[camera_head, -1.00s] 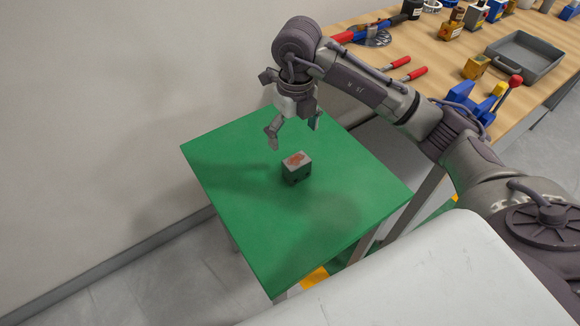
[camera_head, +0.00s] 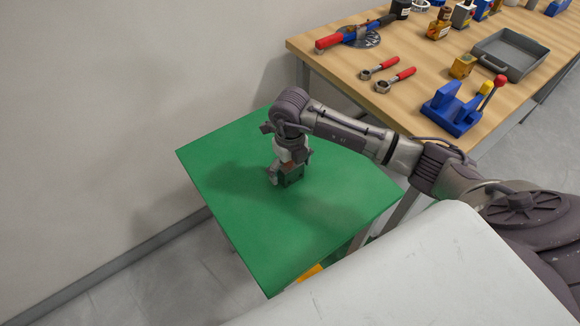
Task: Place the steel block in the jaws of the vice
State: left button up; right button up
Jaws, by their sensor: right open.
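The steel block (camera_head: 292,177), grey with a reddish mark on top a moment ago, sits on the green table (camera_head: 335,215). My right gripper (camera_head: 288,174) points down over it, with one finger at the block's left side; the other finger is mostly hidden. The gripper is open, and I cannot tell whether its fingers touch the block. The blue vice (camera_head: 452,112), with a red-knobbed lever, stands on the wooden bench near its front edge. My left gripper is not in view.
On the wooden bench (camera_head: 420,95) lie two red-handled wrenches (camera_head: 388,75), a grey tray (camera_head: 510,52), a small yellowish block (camera_head: 462,66) and several other tools. A gap separates the bench from the green table. A wall is at the left.

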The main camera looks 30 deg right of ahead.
jog(key=shift+f, duration=0.35)
jog(key=c, duration=1.6)
jog(key=shift+r, duration=0.1)
jog(key=shift+w+r, duration=0.1)
jog(key=shift+r, duration=0.35)
notch_tip(320, 180, up, 3)
jog(key=shift+f+b, duration=0.2)
jog(key=shift+b, duration=0.35)
jog(key=s+d+r, duration=0.2)
jog(key=d, duration=0.1)
jog(key=s+d+r+b, duration=0.1)
jog(key=s+d+r, duration=0.2)
jog(key=s+d+r+b, duration=0.1)
jog(key=s+d+r, duration=0.1)
jog(key=d, duration=0.1)
jog(key=shift+s+r, duration=0.35)
